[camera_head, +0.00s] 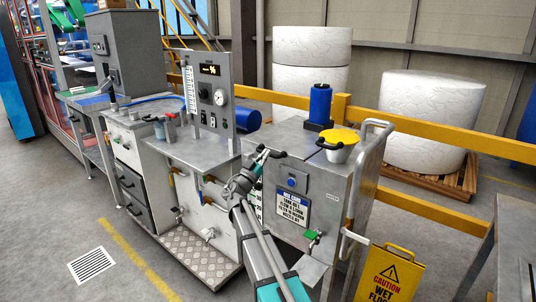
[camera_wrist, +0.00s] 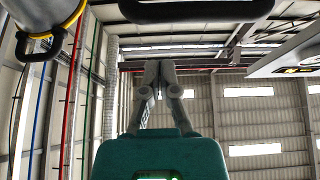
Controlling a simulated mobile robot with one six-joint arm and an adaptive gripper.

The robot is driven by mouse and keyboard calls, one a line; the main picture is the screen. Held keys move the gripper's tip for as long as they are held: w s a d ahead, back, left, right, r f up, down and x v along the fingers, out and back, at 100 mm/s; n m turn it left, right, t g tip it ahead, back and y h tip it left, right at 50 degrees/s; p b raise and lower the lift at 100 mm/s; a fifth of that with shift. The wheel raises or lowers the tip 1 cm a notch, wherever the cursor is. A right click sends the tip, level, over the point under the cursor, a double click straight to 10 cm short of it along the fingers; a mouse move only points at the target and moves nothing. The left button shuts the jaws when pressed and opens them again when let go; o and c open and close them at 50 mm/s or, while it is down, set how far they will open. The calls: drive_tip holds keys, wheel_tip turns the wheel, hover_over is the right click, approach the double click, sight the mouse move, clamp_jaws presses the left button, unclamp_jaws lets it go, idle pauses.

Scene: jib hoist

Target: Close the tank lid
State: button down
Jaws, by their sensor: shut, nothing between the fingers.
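The steel tank cabinet (camera_head: 335,205) stands right of centre in the head view, with a sign, a blue button and a green-handled tap on its front. A black bar handle (camera_head: 272,153) shows at its top left edge. I cannot clearly make out the lid's outline or its angle. A black handle also crosses the top of the wrist view (camera_wrist: 195,10). My gripper (camera_head: 258,162) is close to the handle in the head view; I cannot tell whether they touch. In the wrist view its fingers (camera_wrist: 158,68) are together and empty, below the handle in the picture.
A pale bucket with a yellow top (camera_head: 339,138) and a blue canister (camera_head: 320,104) stand on the cabinet. A gauge panel (camera_head: 213,95) rises to the left. A grey tube rail (camera_head: 362,180) runs along the right side. A yellow wet-floor sign (camera_head: 390,273) stands at front right.

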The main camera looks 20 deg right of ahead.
drive_tip(key=s+a+f+b, duration=0.2)
drive_tip(key=a+f+b, duration=0.2)
drive_tip(key=f+b, duration=0.1)
drive_tip(key=shift+s+f, duration=0.2)
drive_tip(key=shift+f, duration=0.1)
drive_tip(key=shift+d, duration=0.1)
idle(0.4)
drive_tip(key=s+d+f+n+g+y, duration=0.35)
drive_tip(key=s+f+g+y, duration=0.55)
drive_tip(key=s+f, duration=0.75)
drive_tip(key=s+a+f+n+g+y+p, duration=0.1)
drive_tip(key=s+a+f+n+g+y, duration=0.3)
drive_tip(key=s+a+f+n+y, duration=0.6)
drive_tip(key=s+a+r+m+p, duration=0.1)
drive_tip(key=r+p, duration=1.4)
drive_tip(key=s+a+r+m+y+p, duration=0.1)
drive_tip(key=s+a+r+p, duration=0.1)
drive_tip(key=r+p, duration=1.3)
drive_tip(key=shift+r, duration=0.25)
